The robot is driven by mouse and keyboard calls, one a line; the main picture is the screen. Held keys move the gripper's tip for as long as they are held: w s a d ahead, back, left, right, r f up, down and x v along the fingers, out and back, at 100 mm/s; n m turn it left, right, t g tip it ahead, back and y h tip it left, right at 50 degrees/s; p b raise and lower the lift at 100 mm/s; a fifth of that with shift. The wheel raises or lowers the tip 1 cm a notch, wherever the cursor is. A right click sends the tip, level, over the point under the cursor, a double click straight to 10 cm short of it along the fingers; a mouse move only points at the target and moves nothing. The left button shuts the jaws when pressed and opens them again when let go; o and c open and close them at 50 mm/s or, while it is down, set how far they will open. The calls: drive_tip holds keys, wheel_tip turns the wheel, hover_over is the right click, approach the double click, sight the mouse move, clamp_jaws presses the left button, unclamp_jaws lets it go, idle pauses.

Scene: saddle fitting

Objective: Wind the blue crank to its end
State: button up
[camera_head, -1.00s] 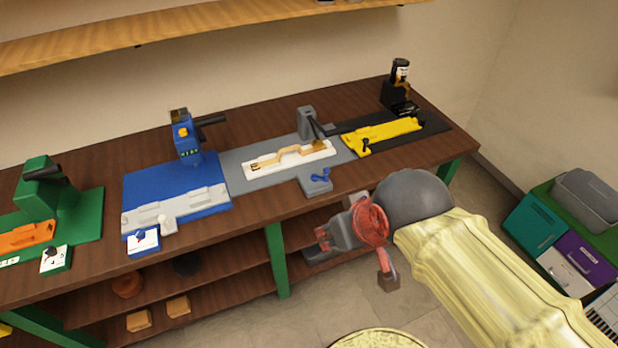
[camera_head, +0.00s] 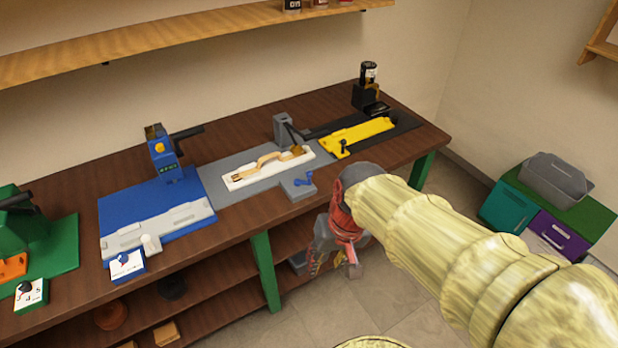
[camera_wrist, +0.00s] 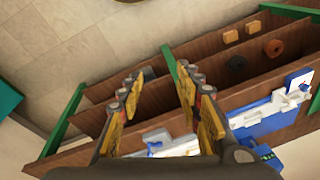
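The blue crank (camera_head: 304,179) is a small blue handle on a grey block at the front edge of the grey station (camera_head: 225,188), in the head view. My gripper (camera_head: 322,258) is in front of the bench, lower than the crank and apart from it. In the wrist view my gripper (camera_wrist: 160,84) is open, with a wide empty gap between its two fingers. A small blue patch near the grey station shows low between the fingers there, but I cannot tell if it is the crank.
A blue station (camera_head: 150,215) stands left of the grey one and a yellow fixture (camera_head: 358,134) right of it. A green station (camera_head: 50,240) is at the far left. A green bench leg (camera_head: 265,270) and lower shelves are beneath. Bins (camera_head: 552,178) stand at right.

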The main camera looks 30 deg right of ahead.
sight(309, 174)
drive_tip(key=w+a+f+m+g+y+b, duration=0.1)
drive_tip(key=w+a+f+m+y+b, duration=0.15)
drive_tip(key=f+m+y, duration=0.55)
drive_tip(key=w+f+m+t+y, duration=0.1)
drive_tip(key=w+f+m+t, duration=0.5)
drive_tip(key=w, duration=0.5)
drive_tip(key=w+d+f+m+t+h+b, duration=0.1)
drive_tip(key=w+d+f+m+t+h, duration=0.2)
drive_tip(key=w+d+m+t, duration=0.55)
drive_tip(key=w+d+r+m+t+h, duration=0.2)
drive_tip(key=w+d+r+m+h, duration=0.25)
drive_tip(key=w+d+m, duration=0.55)
drive_tip(key=shift+n, duration=0.75)
drive_tip(key=w+b, duration=0.1)
drive_tip(key=w, duration=0.1)
drive_tip(key=w+b, duration=0.1)
drive_tip(key=w, duration=0.1)
drive_tip(key=shift+w+f, duration=0.2)
drive_tip(key=shift+w, duration=0.15)
drive_tip(key=shift+c, duration=1)
